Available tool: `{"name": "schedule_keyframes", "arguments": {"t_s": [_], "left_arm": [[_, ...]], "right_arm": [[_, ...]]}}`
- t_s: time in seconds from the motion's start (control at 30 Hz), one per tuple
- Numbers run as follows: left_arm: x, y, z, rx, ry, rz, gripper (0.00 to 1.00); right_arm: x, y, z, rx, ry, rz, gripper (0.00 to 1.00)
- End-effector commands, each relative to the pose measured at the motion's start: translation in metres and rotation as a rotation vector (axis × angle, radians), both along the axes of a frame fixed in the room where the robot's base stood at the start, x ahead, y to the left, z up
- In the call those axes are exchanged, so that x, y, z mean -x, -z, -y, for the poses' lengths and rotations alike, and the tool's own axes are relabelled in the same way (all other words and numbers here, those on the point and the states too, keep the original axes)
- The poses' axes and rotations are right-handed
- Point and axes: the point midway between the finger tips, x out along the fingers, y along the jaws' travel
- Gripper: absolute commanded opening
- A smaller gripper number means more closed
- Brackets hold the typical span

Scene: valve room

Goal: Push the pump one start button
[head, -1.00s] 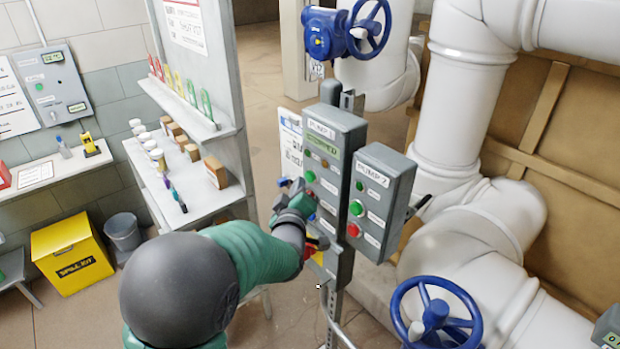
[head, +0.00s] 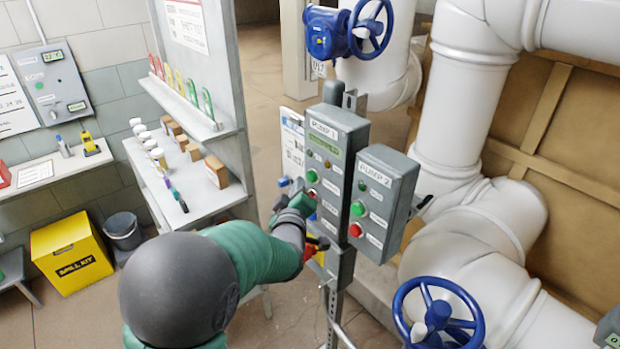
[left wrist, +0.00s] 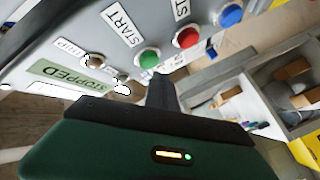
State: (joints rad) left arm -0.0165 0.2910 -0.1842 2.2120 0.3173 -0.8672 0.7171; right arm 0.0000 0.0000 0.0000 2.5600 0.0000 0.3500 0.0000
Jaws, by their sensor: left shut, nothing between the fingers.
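The pump one box (head: 336,140) is a grey panel labelled PUMP 1 on a post. Its green start button (head: 312,176) shows just above my left gripper (head: 305,200). In the left wrist view the green button (left wrist: 149,58) sits beside a START label, and the display (left wrist: 70,75) reads STOPPED. My left gripper is shut and empty. Its dark fingertips (left wrist: 161,82) reach up close to the green button; I cannot tell whether they touch it. A red button (left wrist: 187,37) and a blue button (left wrist: 230,14) follow in the row. My right gripper is not in view.
The PUMP 2 box (head: 384,200), with its own green and red buttons, stands close on the right. A blue handwheel (head: 437,315) is below right, with white pipes behind. A shelf unit (head: 225,90) is to the left. A yellow spill kit bin (head: 72,258) stands on the floor.

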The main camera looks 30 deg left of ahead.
Motion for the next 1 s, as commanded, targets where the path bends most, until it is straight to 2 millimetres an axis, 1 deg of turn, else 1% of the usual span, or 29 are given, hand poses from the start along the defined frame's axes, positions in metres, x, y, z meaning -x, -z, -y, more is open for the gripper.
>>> {"name": "schedule_keyframes", "arguments": {"t_s": [0.33,1.0], "left_arm": [[-0.006,-0.001,0.004,0.001,-0.001,0.001,0.00],[-0.010,-0.002,0.006,0.000,0.000,0.000,0.00]], "right_arm": [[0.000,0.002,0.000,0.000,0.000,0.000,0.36],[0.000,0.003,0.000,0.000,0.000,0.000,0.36]]}}
